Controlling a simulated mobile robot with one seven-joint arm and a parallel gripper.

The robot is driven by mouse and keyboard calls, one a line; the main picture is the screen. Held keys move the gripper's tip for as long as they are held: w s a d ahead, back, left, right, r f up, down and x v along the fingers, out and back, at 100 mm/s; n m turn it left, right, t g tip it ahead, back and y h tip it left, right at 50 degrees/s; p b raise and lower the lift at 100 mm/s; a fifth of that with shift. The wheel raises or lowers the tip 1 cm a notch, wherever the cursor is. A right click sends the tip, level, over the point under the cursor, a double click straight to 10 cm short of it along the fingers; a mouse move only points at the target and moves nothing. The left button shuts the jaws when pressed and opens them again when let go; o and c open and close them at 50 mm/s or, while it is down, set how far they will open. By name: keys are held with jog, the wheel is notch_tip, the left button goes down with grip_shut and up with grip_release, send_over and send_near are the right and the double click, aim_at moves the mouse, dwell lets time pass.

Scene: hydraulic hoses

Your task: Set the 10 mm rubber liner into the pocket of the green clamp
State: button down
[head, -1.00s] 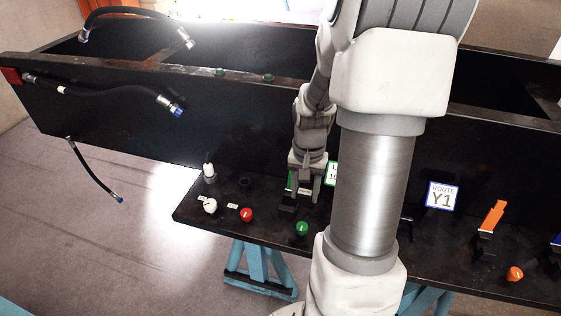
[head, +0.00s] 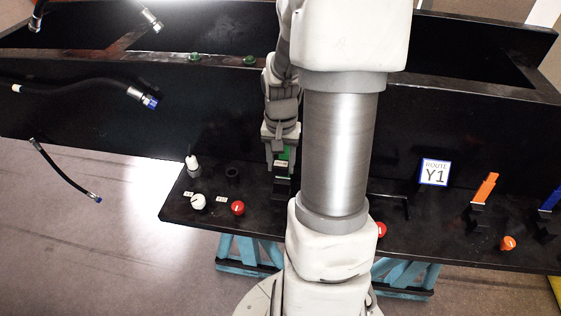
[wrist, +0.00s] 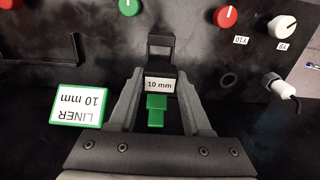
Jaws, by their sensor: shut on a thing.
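The green clamp stands on the black bench ledge. Its green part (wrist: 156,112) shows between my fingers in the wrist view, and also in the head view (head: 285,151), partly covered by my fingers. A black square frame (wrist: 160,46), seemingly the clamp's body, lies just beyond the fingertips. My gripper (wrist: 162,76) is shut on a dark piece with a white "10 mm" label (wrist: 158,84), which I take for the rubber liner. It is at the clamp, in front of the green part from the head view. Whether it touches the pocket cannot be told.
A green-edged "LINER 10 mm" card (wrist: 80,105) stands close beside one finger. A red knob (head: 238,208), white knob (head: 198,202) and white-topped fitting (head: 193,164) are to the left. An orange clamp (head: 485,189) stands right. A black hose (head: 75,91) hangs at left.

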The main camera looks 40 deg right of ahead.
jog(key=b, duration=0.5)
send_over(281, 186)
jog(key=s+a, duration=0.1)
jog(key=shift+s+a+f, duration=0.1)
jog(key=shift+f, duration=1.35)
jog(key=shift+s+a+f, duration=0.1)
jog(key=shift+f, duration=1.35)
jog(key=shift+f+b, duration=1.5)
jog(key=shift+f, duration=0.2)
jog(key=shift+c, duration=1.3)
grip_release()
jog(key=shift+r, duration=0.1)
notch_tip(281, 186, up, 18)
jog(key=shift+f+p, duration=0.25)
jog(key=shift+p, duration=0.1)
